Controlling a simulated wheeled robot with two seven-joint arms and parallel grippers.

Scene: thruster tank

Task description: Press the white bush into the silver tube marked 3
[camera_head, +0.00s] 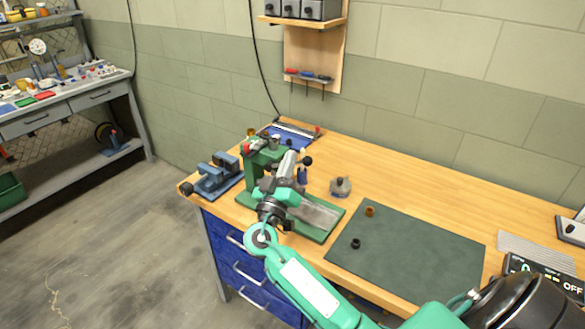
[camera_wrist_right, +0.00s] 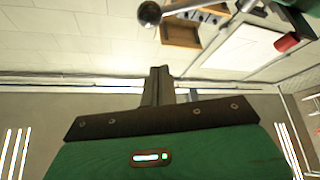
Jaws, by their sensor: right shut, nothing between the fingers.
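My right gripper (camera_head: 287,162) is raised in front of the green press (camera_head: 252,165) at the left end of the bench. In the right wrist view its fingers (camera_wrist_right: 160,86) are shut and empty. A dark ball knob (camera_head: 308,160) on a press handle is just right of the gripper; a ball knob (camera_wrist_right: 150,12) also shows at the top of the wrist view. I cannot make out the white bush or the silver tube marked 3; my arm and gripper cover part of the press. My left gripper is not in view.
A dark green mat (camera_head: 425,255) holds a brown bush (camera_head: 370,211) and a black ring (camera_head: 356,243). A small grey pot (camera_head: 340,187) stands between press and mat. A blue vise (camera_head: 215,178) is on the left corner. The back right of the bench is clear.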

